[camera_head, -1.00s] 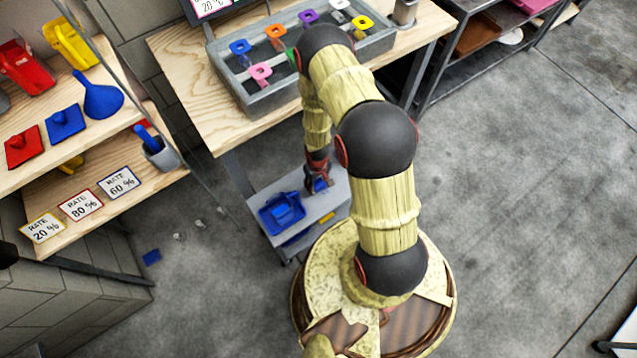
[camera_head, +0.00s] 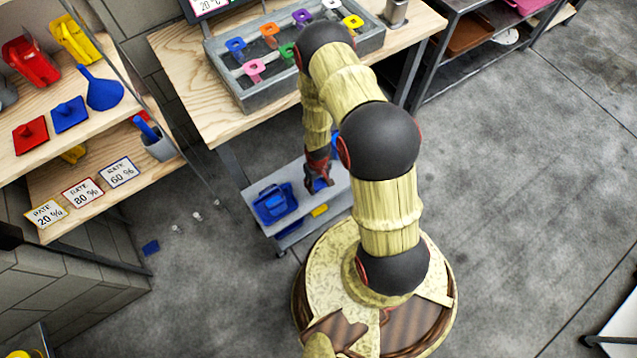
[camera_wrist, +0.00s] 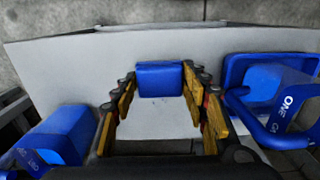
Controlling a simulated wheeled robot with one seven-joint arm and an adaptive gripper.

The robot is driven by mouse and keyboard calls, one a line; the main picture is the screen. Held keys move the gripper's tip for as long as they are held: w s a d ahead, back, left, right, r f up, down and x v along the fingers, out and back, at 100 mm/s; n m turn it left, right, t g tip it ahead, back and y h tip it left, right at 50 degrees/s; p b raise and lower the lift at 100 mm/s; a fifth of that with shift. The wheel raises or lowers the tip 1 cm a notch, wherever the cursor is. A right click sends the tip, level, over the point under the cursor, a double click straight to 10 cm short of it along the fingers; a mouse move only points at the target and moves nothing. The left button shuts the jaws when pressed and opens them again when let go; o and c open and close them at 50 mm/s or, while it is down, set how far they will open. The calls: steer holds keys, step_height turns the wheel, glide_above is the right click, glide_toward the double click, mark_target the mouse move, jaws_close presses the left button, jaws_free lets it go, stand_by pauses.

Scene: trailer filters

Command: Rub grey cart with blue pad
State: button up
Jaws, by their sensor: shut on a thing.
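My gripper (camera_head: 319,184) is over the top of the grey cart (camera_head: 295,187), near its middle. In the wrist view, my gripper (camera_wrist: 160,82) is shut on the blue pad (camera_wrist: 160,76), which sits between its fingertips. The pad is against or just above the pale grey cart top (camera_wrist: 75,75); I cannot tell if it touches. A few dark specks show on the cart top near the pad. In the head view the pad (camera_head: 320,185) is partly hidden by the fingers.
A blue caddy (camera_head: 275,203) stands on the cart left of my gripper; it also shows in the wrist view (camera_wrist: 275,90). Another blue container (camera_wrist: 55,140) is at the wrist view's left. A wooden table (camera_head: 190,75) with a grey tray (camera_head: 250,98) stands behind. Shelves (camera_head: 85,135) are at left.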

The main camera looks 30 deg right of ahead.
mark_target(318, 183)
steer(key=shift+r+p, duration=1.35)
steer(key=shift+r, duration=0.6)
